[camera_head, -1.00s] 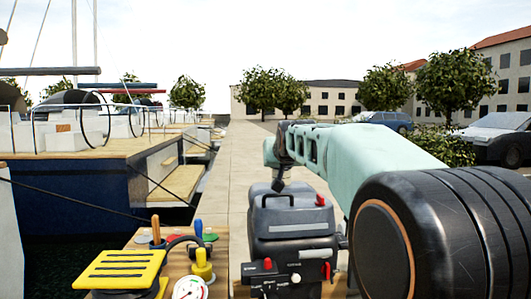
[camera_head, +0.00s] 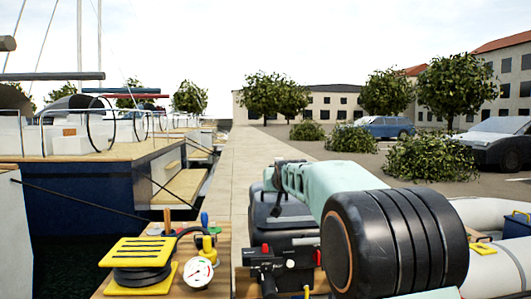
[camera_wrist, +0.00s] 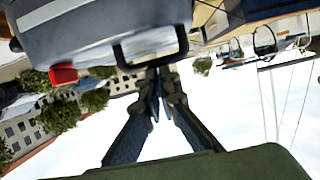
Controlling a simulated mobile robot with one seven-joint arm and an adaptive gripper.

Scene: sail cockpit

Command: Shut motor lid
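The dark grey motor (camera_head: 288,238) stands at the lower middle of the head view, with its lid (camera_head: 262,212) partly behind my arm. In the wrist view, the lid (camera_wrist: 90,42) fills the upper left, with a black loop handle (camera_wrist: 184,40) and a red part (camera_wrist: 63,74). My gripper (camera_wrist: 160,74) has its fingertips together close to the handle's bar. I cannot tell whether they touch it. How far the lid stands open is not clear.
A wooden board at lower left holds a yellow-and-black block (camera_head: 142,262), a white gauge (camera_head: 199,272) and several small coloured tools. A pale inflatable boat (camera_head: 497,272) lies at lower right. A moored blue boat (camera_head: 75,205) is at left, beside the pier (camera_head: 238,160).

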